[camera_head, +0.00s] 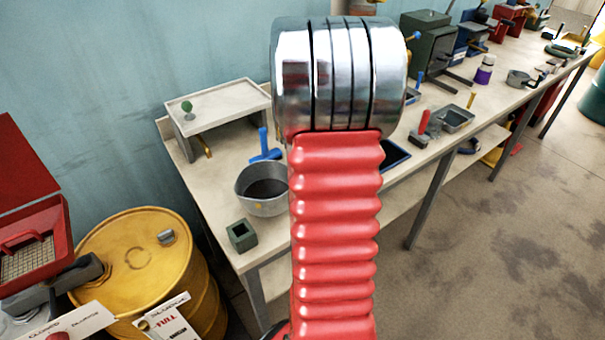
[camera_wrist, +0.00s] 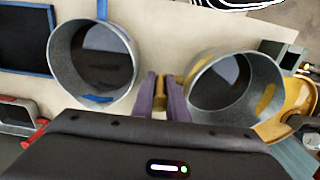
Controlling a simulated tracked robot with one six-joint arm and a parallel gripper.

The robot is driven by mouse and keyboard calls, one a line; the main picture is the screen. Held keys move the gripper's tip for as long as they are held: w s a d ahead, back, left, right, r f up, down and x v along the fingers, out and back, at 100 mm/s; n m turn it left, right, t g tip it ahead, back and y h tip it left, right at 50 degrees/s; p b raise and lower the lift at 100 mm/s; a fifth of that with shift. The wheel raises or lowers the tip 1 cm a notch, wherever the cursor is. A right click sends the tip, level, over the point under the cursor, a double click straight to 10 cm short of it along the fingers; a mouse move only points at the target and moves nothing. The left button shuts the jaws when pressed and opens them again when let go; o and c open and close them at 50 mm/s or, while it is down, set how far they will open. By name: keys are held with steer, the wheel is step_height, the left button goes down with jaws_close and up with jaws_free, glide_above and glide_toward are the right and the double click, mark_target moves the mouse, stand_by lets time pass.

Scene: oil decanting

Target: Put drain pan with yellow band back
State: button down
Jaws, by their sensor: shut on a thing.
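The drain pan with the yellow band (camera_wrist: 205,63) is a round grey metal pan on the right in the wrist view, with yellow on its wall and a dark inside. My gripper (camera_wrist: 162,80) is shut on its yellow tab at the left side of the rim. In the head view, a grey pan with a small yellow spot (camera_head: 262,206) shows left of my arm, over the bench end. I cannot tell whether its base touches the bench. My gripper is hidden behind my arm in the head view.
A second round pan with blue marks (camera_wrist: 60,60) stands close on the left. A blue-rimmed tray (camera_wrist: 25,45) lies beyond it. A small green block (camera_head: 241,236), a blue T-shaped tool (camera_head: 264,148) and a small raised stand (camera_head: 225,112) are near the pan. A yellow drum (camera_head: 140,255) stands beside the bench.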

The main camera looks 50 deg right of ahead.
steer(key=shift+f, duration=1.95)
steer(key=c, duration=1.7)
jaws_free()
steer(key=shift+c, duration=0.2)
step_height(320, 180, up, 11)
steer(key=shift+r, duration=0.6)
